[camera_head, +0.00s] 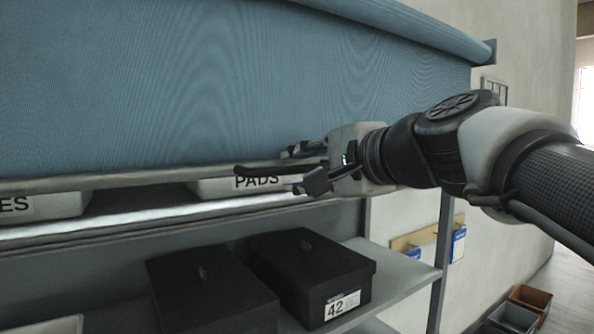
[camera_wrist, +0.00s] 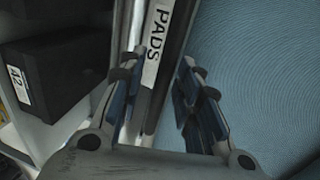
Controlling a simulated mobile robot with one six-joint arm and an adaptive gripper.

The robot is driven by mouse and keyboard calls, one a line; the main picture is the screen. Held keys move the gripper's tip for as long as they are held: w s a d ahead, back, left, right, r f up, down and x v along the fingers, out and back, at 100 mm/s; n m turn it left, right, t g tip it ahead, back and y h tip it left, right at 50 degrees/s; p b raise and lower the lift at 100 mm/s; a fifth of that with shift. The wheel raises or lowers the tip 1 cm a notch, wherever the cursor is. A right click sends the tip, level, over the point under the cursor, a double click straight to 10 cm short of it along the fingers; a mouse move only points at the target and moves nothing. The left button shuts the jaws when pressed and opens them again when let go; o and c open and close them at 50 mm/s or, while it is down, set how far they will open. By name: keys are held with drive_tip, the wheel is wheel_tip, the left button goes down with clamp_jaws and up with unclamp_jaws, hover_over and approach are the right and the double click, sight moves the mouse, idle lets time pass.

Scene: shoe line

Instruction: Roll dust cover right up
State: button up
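The dust cover (camera_head: 230,80) is a blue ribbed sheet hanging from a roller (camera_head: 400,20) at the top of the rack. It hangs partway down, with a pale bottom bar (camera_head: 130,178) along its lower edge. The cover fills the right of the wrist view (camera_wrist: 265,70). My gripper (camera_head: 290,171) is at the right part of the bottom bar, one finger above and one below it. In the wrist view my gripper (camera_wrist: 160,95) has its fingers apart, with the bar between them. I cannot tell whether either finger touches the bar.
Below the bar, white bins show, one labelled PADS (camera_head: 255,185) and one ending in ES (camera_head: 40,206). Two black boxes (camera_head: 315,272) stand on the lower shelf (camera_head: 395,270), one marked 42. A rack post (camera_head: 443,250) and small crates (camera_head: 515,312) are at the right.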

drive_tip(key=shift+s+d+r, duration=0.2)
drive_tip(key=shift+s+d, duration=0.15)
drive_tip(key=shift+s, duration=0.15)
drive_tip(key=shift+c, duration=0.5)
drive_tip(key=shift+w+a+f, duration=0.1)
drive_tip(key=shift+w+a, duration=0.05)
drive_tip(key=shift+c, duration=1.3)
clamp_jaws()
